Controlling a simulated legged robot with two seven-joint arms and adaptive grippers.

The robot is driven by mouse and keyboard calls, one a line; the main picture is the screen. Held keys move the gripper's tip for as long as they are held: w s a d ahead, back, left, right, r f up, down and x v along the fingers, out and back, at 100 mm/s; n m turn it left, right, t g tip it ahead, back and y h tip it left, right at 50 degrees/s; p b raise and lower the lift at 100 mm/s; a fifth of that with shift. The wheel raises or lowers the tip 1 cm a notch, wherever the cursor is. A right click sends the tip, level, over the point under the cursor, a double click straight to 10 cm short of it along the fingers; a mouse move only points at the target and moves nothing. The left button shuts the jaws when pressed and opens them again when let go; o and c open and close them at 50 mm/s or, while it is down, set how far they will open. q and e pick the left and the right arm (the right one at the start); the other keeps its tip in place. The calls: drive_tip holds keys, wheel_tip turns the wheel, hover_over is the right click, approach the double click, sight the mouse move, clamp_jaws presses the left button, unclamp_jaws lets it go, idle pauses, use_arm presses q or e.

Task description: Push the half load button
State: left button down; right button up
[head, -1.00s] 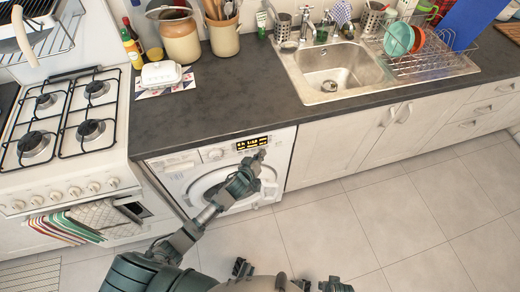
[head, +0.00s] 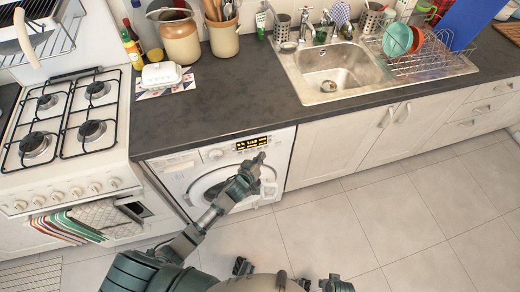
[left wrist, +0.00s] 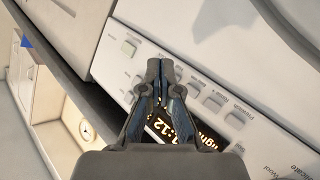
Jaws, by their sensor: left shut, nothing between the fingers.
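The white washer (head: 232,184) stands under the counter, with a lit display (head: 252,143) on its upper front panel. In the left wrist view the display (left wrist: 188,132) shows yellow characters and is partly covered by my gripper. A row of small grey buttons (left wrist: 214,101) runs beside it, and a pale button (left wrist: 128,48) sits farther along the panel. I cannot tell which is the half load button. My left gripper (head: 262,156) is shut and empty, its fingertips (left wrist: 160,64) over the button row. Contact with a button cannot be made out. My right gripper is not visible.
The dark countertop (head: 215,95) overhangs the washer just above the panel. A stove (head: 70,185) stands to the left, and cabinets (head: 345,150) and a sink (head: 335,75) are to the right. The tiled floor (head: 400,220) at right is clear.

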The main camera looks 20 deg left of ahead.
use_arm(q)
drive_tip(key=s+d+p, duration=0.1)
drive_tip(key=s, duration=0.1)
drive_tip(key=s+d, duration=0.2)
drive_tip(key=shift+s+d+p, duration=0.15)
drive_tip(key=shift+s+p, duration=0.25)
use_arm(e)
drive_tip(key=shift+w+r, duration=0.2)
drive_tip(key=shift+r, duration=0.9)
